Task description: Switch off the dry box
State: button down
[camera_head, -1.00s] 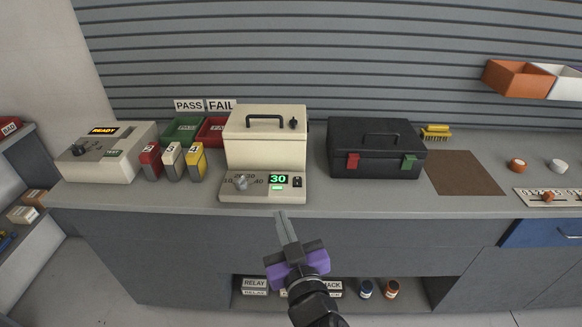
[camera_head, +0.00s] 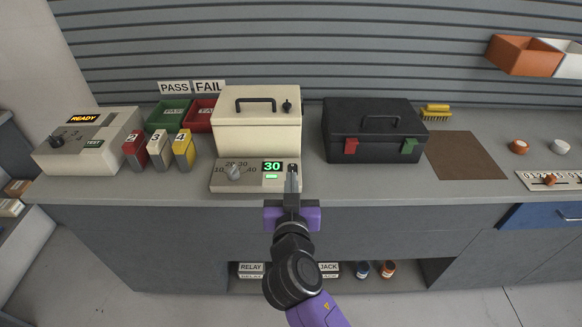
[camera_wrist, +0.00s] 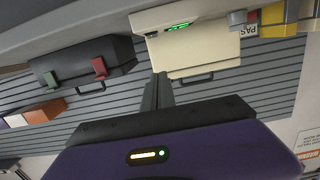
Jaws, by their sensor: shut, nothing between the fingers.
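The dry box (camera_head: 257,134) is a cream cabinet with a black handle on its lid, standing on the bench. Its front control panel (camera_head: 216,184) has a grey knob (camera_head: 234,173), a lit green display (camera_head: 272,166) reading 30, and a green light below it. The small black switch at the panel's right end is mostly hidden behind my fingertips. My gripper (camera_head: 292,172) is shut and empty, its tips in front of that switch; contact cannot be told. In the wrist view the dry box (camera_wrist: 200,52) appears upside down, beyond my fingers (camera_wrist: 157,92).
A black case (camera_head: 368,130) with red and green latches stands right of the dry box. Numbered red, white and yellow holders (camera_head: 158,150), green and red bins (camera_head: 170,114), and a tester (camera_head: 88,142) reading READY stand left. A brown mat (camera_head: 466,155) lies right.

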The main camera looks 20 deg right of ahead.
jog(key=p, duration=0.2)
send_over(291, 169)
jog(key=s, duration=0.2)
jog(key=shift+s+a+f, duration=0.1)
jog(key=shift+a+f, duration=0.25)
jog(key=shift+f, duration=0.1)
jog(key=f, duration=0.2)
jog(key=shift+w+f, duration=0.25)
jog(key=shift+f, duration=0.05)
jog(key=shift+w+d+f, duration=0.1)
jog(key=shift+f, duration=0.75)
jog(key=shift+f, duration=0.1)
